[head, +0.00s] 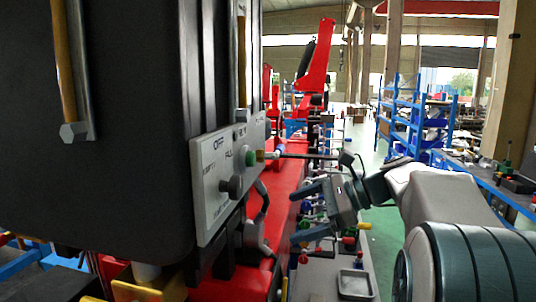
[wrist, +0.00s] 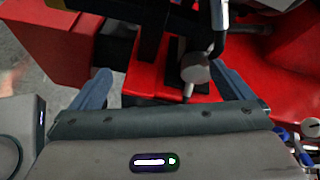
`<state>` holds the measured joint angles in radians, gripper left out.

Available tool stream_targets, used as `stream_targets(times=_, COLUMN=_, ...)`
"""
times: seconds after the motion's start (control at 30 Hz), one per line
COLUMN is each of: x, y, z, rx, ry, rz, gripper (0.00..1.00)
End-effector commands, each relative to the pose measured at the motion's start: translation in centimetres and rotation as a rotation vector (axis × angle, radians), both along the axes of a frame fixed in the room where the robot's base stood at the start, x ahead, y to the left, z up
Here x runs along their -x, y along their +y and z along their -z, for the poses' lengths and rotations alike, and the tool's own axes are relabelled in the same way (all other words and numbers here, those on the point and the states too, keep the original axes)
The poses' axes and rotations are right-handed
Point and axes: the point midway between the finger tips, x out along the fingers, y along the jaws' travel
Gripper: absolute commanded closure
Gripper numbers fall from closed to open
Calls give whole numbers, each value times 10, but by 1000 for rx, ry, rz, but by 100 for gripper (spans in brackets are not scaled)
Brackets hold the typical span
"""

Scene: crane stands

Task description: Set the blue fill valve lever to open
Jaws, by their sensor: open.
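My gripper (head: 303,212) is open in the middle of the head view, its two blue-grey fingers pointing left toward the red machine. In the wrist view the fingers of my gripper (wrist: 165,85) are spread wide with nothing held. A pale round knob (wrist: 195,68) on a thin rod lies ahead of the right finger, over the red frame. I cannot tell the blue fill valve lever for certain. Small blue parts (wrist: 302,152) show at the lower right edge of the wrist view, outside the fingers. The lever's setting cannot be read.
A big black cabinet fills the left of the head view. A grey control panel (head: 222,182) with knobs and OFF lettering is fixed to it. Small coloured valves and a grey tray (head: 355,284) lie below my gripper. Blue shelving (head: 415,115) and green floor are farther back.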

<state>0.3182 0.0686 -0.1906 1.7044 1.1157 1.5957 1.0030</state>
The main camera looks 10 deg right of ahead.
Motion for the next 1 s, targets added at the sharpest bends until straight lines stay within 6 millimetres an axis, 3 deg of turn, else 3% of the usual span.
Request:
stream_targets(times=0.03, x=-17, y=-19, z=-18, rx=-98, ry=28, rz=45, gripper=0)
stream_targets(times=0.1, x=-31, y=-40, z=-43, rx=-231, ry=63, rz=80, gripper=0)
stream_targets(times=0.2, x=-43, y=-68, z=-71, rx=-377, ry=96, rz=99, gripper=0)
stream_targets(times=0.3, x=-48, y=-87, z=-88, rx=-470, ry=118, rz=96, gripper=0)
stream_targets(times=0.43, x=-50, y=-98, z=-100, rx=-529, ry=130, rz=86, gripper=0)
stream_targets(times=0.67, x=-59, y=-76, z=-103, rx=-540, ry=134, rz=79, gripper=0)
stream_targets(times=1.0, x=-86, y=-10, z=-103, rx=-539, ry=134, rz=81, gripper=0)
